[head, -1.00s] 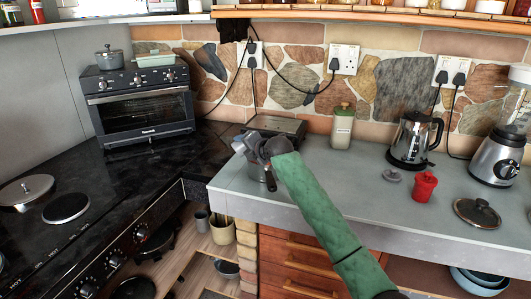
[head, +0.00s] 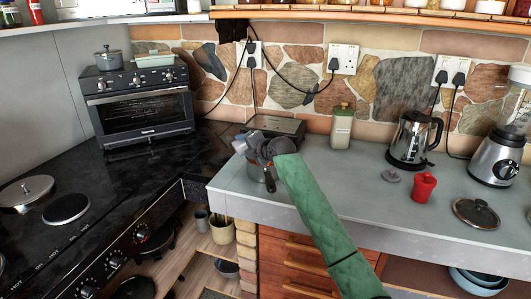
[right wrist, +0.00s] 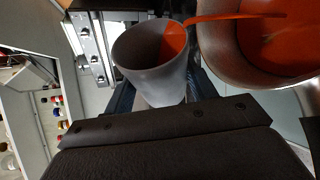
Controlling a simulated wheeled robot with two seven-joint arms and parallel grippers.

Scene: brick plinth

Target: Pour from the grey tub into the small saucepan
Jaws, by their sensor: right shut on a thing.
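The grey tub (right wrist: 140,62) is held in my right gripper (head: 258,149), which is shut on it. In the right wrist view the tub is tilted, with orange-red liquid inside near its rim. A thin orange stream leaves the rim and runs across to the small saucepan (right wrist: 212,58). The saucepan holds a pool of the same orange liquid. In the head view the saucepan (head: 256,172) stands near the counter's left front corner, mostly hidden under the gripper, its dark handle towards the front. My left gripper is out of view.
A dark flat appliance (head: 278,127) sits just behind the gripper. A green-lidded canister (head: 341,128), a kettle (head: 410,138), a red pot (head: 424,187) and a loose lid (head: 477,212) stand to the right. The hob (head: 65,207) is left, past a gap. The counter front centre is clear.

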